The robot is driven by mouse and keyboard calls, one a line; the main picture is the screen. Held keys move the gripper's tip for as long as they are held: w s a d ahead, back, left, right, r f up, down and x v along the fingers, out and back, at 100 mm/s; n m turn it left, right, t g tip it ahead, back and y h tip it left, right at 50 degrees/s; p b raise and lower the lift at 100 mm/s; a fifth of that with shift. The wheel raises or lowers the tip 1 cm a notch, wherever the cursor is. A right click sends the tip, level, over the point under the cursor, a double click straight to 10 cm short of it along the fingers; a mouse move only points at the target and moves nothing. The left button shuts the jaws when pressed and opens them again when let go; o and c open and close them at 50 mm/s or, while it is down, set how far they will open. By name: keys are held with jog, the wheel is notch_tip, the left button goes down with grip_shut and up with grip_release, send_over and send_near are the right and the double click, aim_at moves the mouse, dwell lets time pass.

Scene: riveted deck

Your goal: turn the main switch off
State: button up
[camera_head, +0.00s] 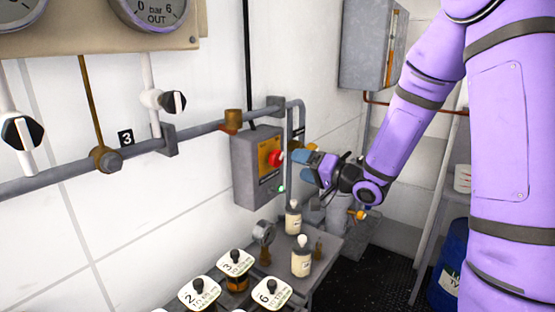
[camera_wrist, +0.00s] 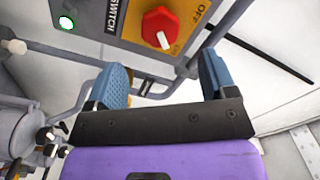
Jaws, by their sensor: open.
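The main switch is a red knob (camera_head: 275,157) on an orange plate, on the front of a grey box (camera_head: 244,170) on the white wall. In the wrist view the red knob (camera_wrist: 160,27) shows near the top, with a white mark on its lower edge. An OFF label (camera_wrist: 203,12) is on the plate, to the right of the knob in that view. My gripper (camera_head: 306,157) is close in front of the knob. Its two blue fingers (camera_wrist: 162,75) are apart and empty, and the knob shows beyond the gap between them. Contact is not visible.
A green lamp (camera_wrist: 66,22) glows on the box. Grey pipes (camera_head: 200,130) run along the wall beside it. A grey cabinet (camera_head: 367,45) hangs at the back.

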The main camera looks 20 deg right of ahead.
aim_at(281, 159)
jog(key=x, duration=0.8)
jog(key=shift+w+a, duration=0.25)
jog(key=c, duration=0.9)
